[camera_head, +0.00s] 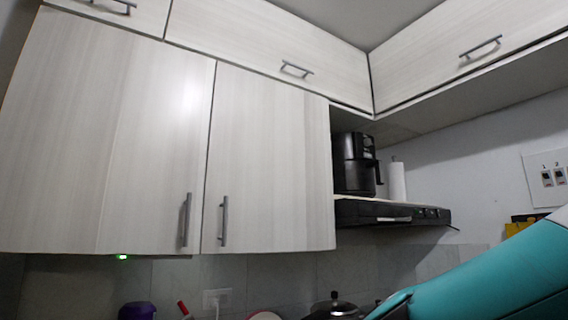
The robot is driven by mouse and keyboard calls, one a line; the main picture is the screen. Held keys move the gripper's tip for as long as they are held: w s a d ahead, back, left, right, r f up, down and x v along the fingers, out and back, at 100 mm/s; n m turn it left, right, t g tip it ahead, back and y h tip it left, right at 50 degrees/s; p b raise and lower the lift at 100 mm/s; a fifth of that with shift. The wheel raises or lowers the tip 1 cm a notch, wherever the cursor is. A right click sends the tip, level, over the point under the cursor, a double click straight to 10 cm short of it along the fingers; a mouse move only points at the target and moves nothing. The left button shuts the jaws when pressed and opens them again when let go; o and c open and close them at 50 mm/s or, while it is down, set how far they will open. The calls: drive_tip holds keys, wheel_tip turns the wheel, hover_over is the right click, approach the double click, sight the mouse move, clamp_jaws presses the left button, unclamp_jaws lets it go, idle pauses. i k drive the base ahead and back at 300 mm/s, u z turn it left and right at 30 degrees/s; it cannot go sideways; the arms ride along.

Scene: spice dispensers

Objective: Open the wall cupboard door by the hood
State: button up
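The wall cupboard door by the hood (265,160) is pale wood-grain and looks shut, flush with its neighbour. Its grey vertical bar handle (223,221) is at the lower left of the door. The black range hood (390,212) is just to the right of this door. The neighbouring cupboard door (110,140) on the left also looks shut, with its handle (186,220) at its lower right. A teal part of my arm enters from the lower right, below the hood. My gripper is not in view.
A black appliance (355,164) and a white roll (397,181) stand on top of the hood. Upper cabinets (270,45) run above. A pot lid (335,306), a purple item (137,311) and a red-handled item (184,309) show at the bottom. A switch plate (550,180) is on the right wall.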

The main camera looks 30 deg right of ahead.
sight(269, 180)
drive_tip(key=k, duration=1.2)
drive_tip(key=u, duration=0.65)
drive_tip(key=i, duration=1.65)
drive_tip(key=z, duration=0.7)
